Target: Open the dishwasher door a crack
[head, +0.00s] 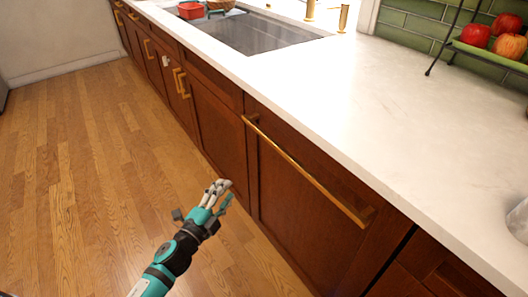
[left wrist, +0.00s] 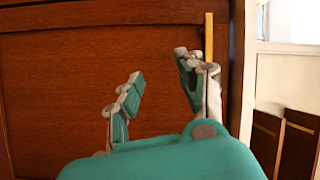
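The dishwasher door is a dark wood panel (head: 290,205) under the counter, with a long brass bar handle (head: 305,172) near its top edge. The door looks closed. My left gripper (head: 219,190) is in front of the cabinet fronts, left of the handle and lower in the head view, apart from it. In the left wrist view the left gripper (left wrist: 160,78) has its two fingers apart with nothing between them, facing dark wood. A brass bar (left wrist: 208,36) shows just behind the right finger; I cannot tell whether it is the door's handle. My right gripper is not in view.
A white counter (head: 400,115) runs above the cabinets, with a sink (head: 245,32) set into it. A green tray of red fruit (head: 490,52) stands at the back right. More cabinets with brass handles (head: 181,83) continue left. The wood floor (head: 90,150) is clear.

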